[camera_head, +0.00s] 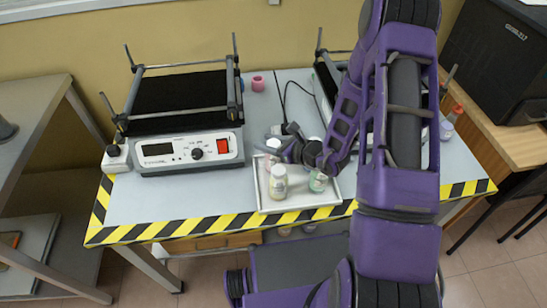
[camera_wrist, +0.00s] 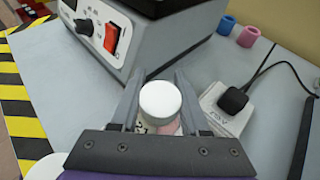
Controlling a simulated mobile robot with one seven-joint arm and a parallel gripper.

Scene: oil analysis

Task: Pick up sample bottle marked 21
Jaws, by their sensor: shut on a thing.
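In the wrist view my gripper (camera_wrist: 158,92) is shut on a white-capped sample bottle (camera_wrist: 160,102), one finger on each side. Two other white-capped bottles stand in the tray: a yellowish one (camera_head: 278,183) and a greenish one (camera_head: 318,181). Their numbers are not readable.
A shaker device (camera_head: 190,150) with a red switch stands left of the tray. A second device is partly hidden behind my arm. A pink ring-shaped item (camera_head: 258,83) and a black cable lie at the back. Striped tape marks the table's front edge (camera_head: 220,222).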

